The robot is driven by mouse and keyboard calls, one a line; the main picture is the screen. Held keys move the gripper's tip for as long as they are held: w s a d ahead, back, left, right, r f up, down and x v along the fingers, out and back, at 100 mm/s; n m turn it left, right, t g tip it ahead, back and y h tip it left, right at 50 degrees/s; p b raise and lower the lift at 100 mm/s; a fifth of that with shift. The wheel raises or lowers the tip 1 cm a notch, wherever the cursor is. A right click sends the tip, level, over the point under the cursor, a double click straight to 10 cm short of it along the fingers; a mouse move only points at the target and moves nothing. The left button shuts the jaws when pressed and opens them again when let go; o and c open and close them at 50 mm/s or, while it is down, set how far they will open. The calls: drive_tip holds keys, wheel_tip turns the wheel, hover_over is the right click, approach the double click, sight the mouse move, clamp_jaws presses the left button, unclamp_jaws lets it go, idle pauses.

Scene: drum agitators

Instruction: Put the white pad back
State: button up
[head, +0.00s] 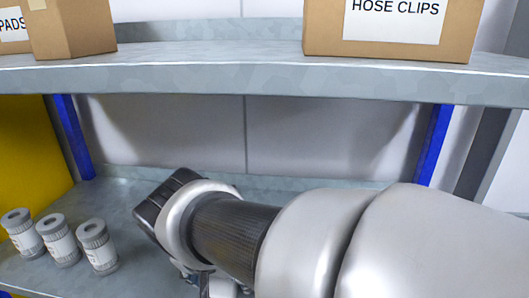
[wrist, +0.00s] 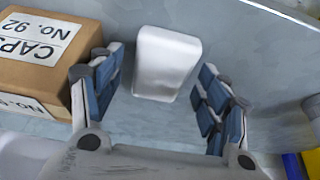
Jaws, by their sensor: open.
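The white pad (wrist: 165,62), a smooth block with rounded edges, shows in the wrist view on a grey metal surface. It lies ahead of my gripper (wrist: 158,78), between the lines of its two blue-padded fingers. The fingers are spread wide, with a gap on each side of the pad, and hold nothing. In the head view my arm reaches over the lower shelf (head: 115,192). The arm hides the pad there and most of my gripper.
A cardboard box marked CAPS (wrist: 45,55) stands close beside my left finger in the wrist view. Several grey-capped canisters, one here (head: 98,246), stand at the lower shelf's left. The upper shelf (head: 250,80) carries a PADS box (head: 82,28) and a HOSE CLIPS box (head: 325,25).

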drive_tip(key=v, duration=1.2)
drive_tip(key=shift+p, duration=0.35)
drive_tip(key=shift+r, duration=0.1)
